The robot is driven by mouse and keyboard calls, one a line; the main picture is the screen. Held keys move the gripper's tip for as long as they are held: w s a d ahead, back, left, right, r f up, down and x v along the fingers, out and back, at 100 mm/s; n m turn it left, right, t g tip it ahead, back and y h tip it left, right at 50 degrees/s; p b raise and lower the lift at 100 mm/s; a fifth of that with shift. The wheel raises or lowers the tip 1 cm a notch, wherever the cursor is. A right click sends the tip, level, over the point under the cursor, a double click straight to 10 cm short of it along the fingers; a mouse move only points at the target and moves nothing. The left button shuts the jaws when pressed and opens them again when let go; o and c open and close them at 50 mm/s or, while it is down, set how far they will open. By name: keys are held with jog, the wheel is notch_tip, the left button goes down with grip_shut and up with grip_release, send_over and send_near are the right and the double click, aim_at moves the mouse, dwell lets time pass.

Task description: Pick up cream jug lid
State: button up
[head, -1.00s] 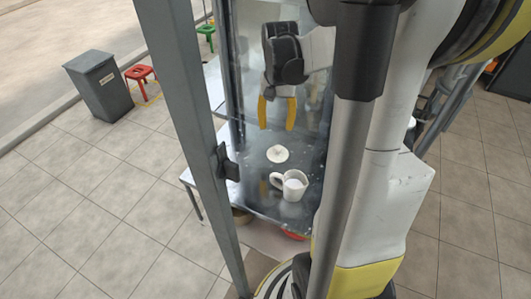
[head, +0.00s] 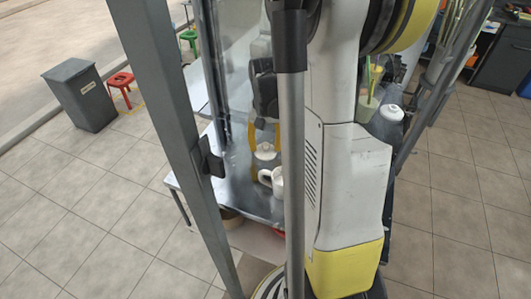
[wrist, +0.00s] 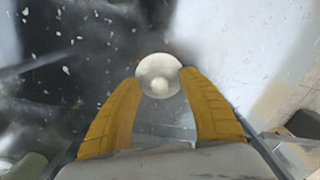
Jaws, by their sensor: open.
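The cream jug lid (head: 265,152) is a small white disc with a round knob, lying on the grey metal table (head: 236,192). In the wrist view the lid (wrist: 159,75) shows from above, just beyond and between the yellow fingertips. My gripper (wrist: 158,80) is open around the near part of the lid, and contact cannot be told. In the head view my gripper (head: 265,140) points down at the lid. The white cream jug (head: 273,179) stands upright close to the lid, partly hidden behind a grey post.
A slanted grey post (head: 172,130) stands at the table's left side. White flecks are scattered on the tabletop. A grey bin (head: 82,95) and a red stool (head: 121,82) stand on the tiled floor at left. A large bottle (head: 387,122) stands at right.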

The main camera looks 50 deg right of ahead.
grip_shut()
jog(key=shift+r, duration=0.1)
